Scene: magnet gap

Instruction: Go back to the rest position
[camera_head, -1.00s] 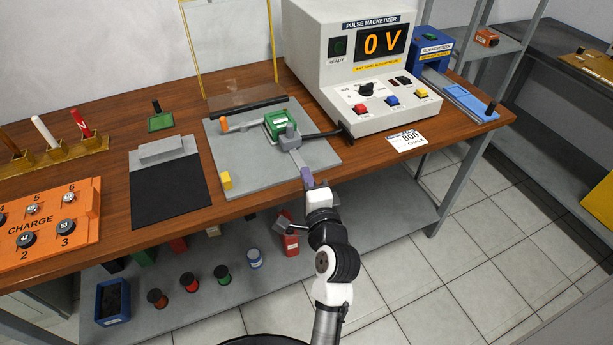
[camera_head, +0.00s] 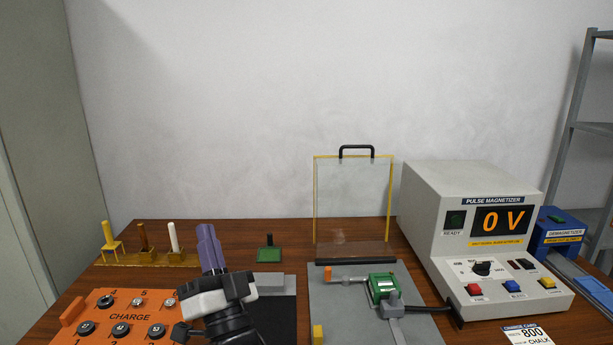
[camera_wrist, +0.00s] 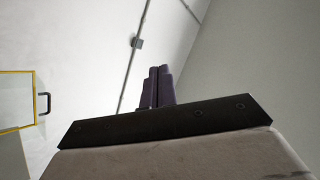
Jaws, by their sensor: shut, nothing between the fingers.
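My gripper (camera_head: 207,238) has purple fingers and points upward in the head view, in front of the rack of sticks at the left of the bench. The fingers are together with nothing between them. In the wrist view the gripper (camera_wrist: 158,72) is also shut, with only bare wall and a ceiling or wall edge beyond it. The gripper is raised and appears to touch nothing. My wrist hides part of the black mat (camera_head: 276,312) and the right edge of the orange charge board (camera_head: 120,318).
The wooden bench (camera_head: 90,275) holds a yellow rack (camera_head: 150,258), a green block (camera_head: 269,254), a grey fixture plate (camera_head: 330,300) with a green clamp (camera_head: 382,288), a clear shield (camera_head: 352,205), the pulse magnetizer (camera_head: 450,230) reading 0 V and a blue demagnetizer (camera_head: 556,235). Space above the bench is free.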

